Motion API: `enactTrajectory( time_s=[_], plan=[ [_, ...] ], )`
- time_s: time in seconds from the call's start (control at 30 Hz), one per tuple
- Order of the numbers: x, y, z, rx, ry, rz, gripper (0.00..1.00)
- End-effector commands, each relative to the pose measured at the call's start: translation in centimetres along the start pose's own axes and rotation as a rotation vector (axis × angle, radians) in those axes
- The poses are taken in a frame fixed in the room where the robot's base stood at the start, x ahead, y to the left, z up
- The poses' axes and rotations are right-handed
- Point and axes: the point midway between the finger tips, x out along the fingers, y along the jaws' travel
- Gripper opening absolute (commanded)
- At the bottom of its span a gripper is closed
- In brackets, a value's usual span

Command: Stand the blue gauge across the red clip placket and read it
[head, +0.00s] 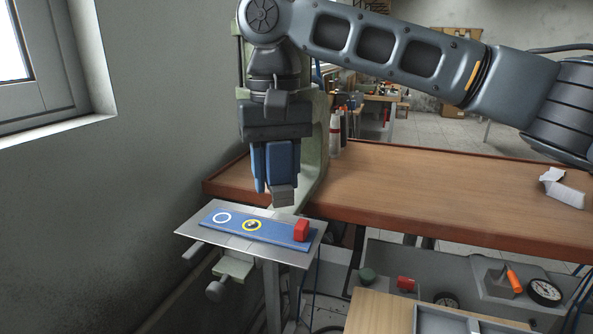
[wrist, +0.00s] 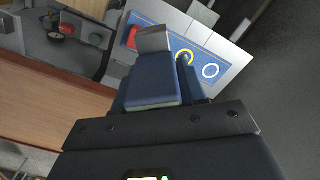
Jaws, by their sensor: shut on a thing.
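My gripper (head: 277,186) hangs fingers down over the small metal plate, shut on a blue block with a grey tip, which I take as the blue gauge (head: 284,163). In the wrist view the gauge (wrist: 152,85) sits between the fingers, its grey tip reaching out. No readable face shows. A red block (head: 302,230), apparently the red clip, stands at the right end of a blue strip (head: 275,233) that also bears a white ring and a yellow ring. In the wrist view the red block (wrist: 132,38) is partly hidden behind the grey tip. The gauge appears above the strip, apart from the red block.
The metal plate (head: 194,229) juts out in front of a wooden bench (head: 420,185). A pale green upright stands behind my gripper. A white carton (head: 562,188) lies on the bench at right. Dial gauges (head: 544,291) and an orange-handled tool are low at right. A wall closes the left.

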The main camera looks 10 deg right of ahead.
Motion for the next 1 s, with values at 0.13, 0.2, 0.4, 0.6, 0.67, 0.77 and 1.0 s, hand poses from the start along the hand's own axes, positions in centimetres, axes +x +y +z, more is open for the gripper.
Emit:
enactTrajectory(
  time_s=[0.13, 0.2, 0.4, 0.6, 0.67, 0.77, 1.0],
  plan=[
    [0.7, -1.1, -0.9, 0.198, 0.005, 0.001, 0.00],
    [1.0, -1.5, -1.2, 0.287, 0.008, 0.003, 0.00],
    [1.5, -2.6, -2.1, 0.502, 0.016, 0.003, 0.00],
    [1.8, -3.1, -2.6, 0.619, 0.021, 0.002, 0.00],
    [1.8, -3.2, -2.6, 0.635, 0.022, 0.002, 0.00],
    [1.8, -3.2, -2.7, 0.645, 0.022, 0.002, 0.00],
    [1.8, -3.2, -2.6, 0.645, 0.022, 0.002, 0.00]
  ],
)
